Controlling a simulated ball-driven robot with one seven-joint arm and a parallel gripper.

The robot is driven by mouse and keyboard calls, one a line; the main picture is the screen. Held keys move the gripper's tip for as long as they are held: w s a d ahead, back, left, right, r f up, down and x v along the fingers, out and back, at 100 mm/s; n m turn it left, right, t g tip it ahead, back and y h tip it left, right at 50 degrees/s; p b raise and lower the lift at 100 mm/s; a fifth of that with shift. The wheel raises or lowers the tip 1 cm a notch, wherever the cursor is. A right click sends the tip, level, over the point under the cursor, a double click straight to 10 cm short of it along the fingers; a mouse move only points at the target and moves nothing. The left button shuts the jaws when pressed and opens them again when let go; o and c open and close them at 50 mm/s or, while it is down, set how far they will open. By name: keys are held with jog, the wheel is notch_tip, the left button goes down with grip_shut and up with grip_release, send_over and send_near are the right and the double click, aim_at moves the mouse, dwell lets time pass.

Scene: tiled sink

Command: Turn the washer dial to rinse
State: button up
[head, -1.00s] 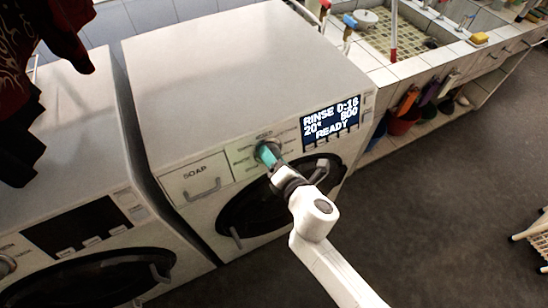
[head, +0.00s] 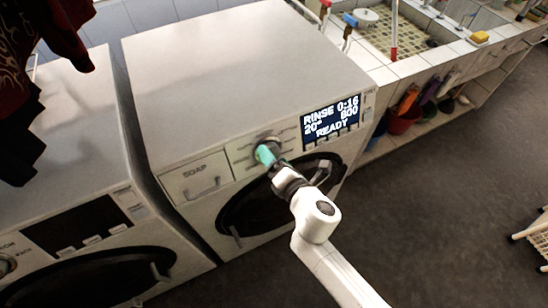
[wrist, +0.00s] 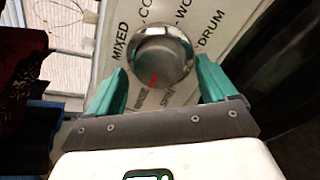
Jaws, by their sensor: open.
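The washer dial (wrist: 160,55) is a round silver knob with a red mark at its lower edge in the wrist view. In the head view my gripper partly hides the dial. My gripper (wrist: 160,88) is open, its teal fingers at either side of the dial with gaps between. It also shows in front of the dial panel in the head view (head: 266,155). The washer display (head: 332,117) reads RINSE 0:16, 20°, 800, READY.
The SOAP drawer (head: 195,179) is left of the dial, and the round door (head: 240,215) is below. A second washer (head: 80,240) stands at the left. A tiled sink (head: 400,35) is at the upper right. Dark clothes (head: 50,45) hang at the upper left.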

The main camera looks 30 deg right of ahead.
jog(key=b+v, duration=0.1)
jog(key=v, duration=0.9)
jog(key=shift+d, duration=0.1)
jog(key=s+d+f+m+g+h, duration=0.2)
jog(key=d+m+g+h, duration=0.1)
jog(key=d+m, duration=0.35)
jog(key=s+d+f+m+g+h, duration=0.1)
jog(key=s+d+m+g+h, duration=0.15)
jog(key=d+m, duration=0.35)
jog(key=s+a+f+m+g+y, duration=0.2)
jog(key=s+m+g, duration=0.2)
jog(key=s+m, duration=0.2)
jog(key=s+a+f+m+g+y+b, duration=0.1)
jog(key=s+a+f+m+g+y, duration=0.1)
jog(key=s+m, duration=0.5)
jog(key=s+a+g+y, duration=0.1)
jog(key=g, duration=0.1)
jog(key=shift+s+f+g, duration=0.2)
jog(key=shift+f+g, duration=0.05)
jog(key=shift+g, duration=0.1)
